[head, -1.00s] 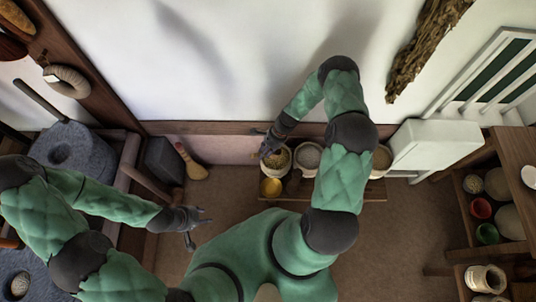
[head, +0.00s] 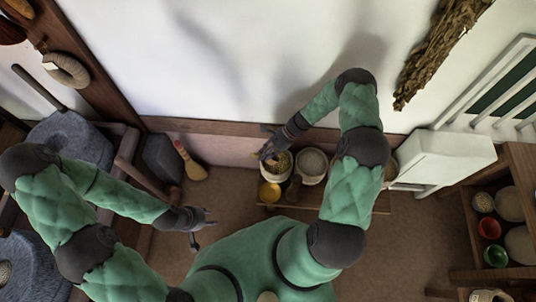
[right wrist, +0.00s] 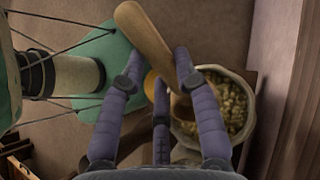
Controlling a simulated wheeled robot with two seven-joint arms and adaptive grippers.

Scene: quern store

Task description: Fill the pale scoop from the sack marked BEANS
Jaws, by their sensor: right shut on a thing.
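The pale wooden scoop shows in the right wrist view, its handle (right wrist: 147,38) slanting up and left. My right gripper (right wrist: 160,78) is shut on it; the fingers hide part of it, and I cannot tell what its bowl holds. The scoop's lower end is at the near edge of an open pale sack (right wrist: 249,82) full of greenish-yellow beans or grains (right wrist: 228,100). In the head view my right gripper (head: 270,146) is over the leftmost sack (head: 285,176). No marking on it is readable. My left gripper (head: 203,228) is open and empty, well left of the sacks.
A second open sack (head: 312,167) stands just right of the first, and another is partly hidden behind my right arm. A broom-like brush (head: 190,162) leans at the wall. A white cabinet (head: 446,158) stands right.

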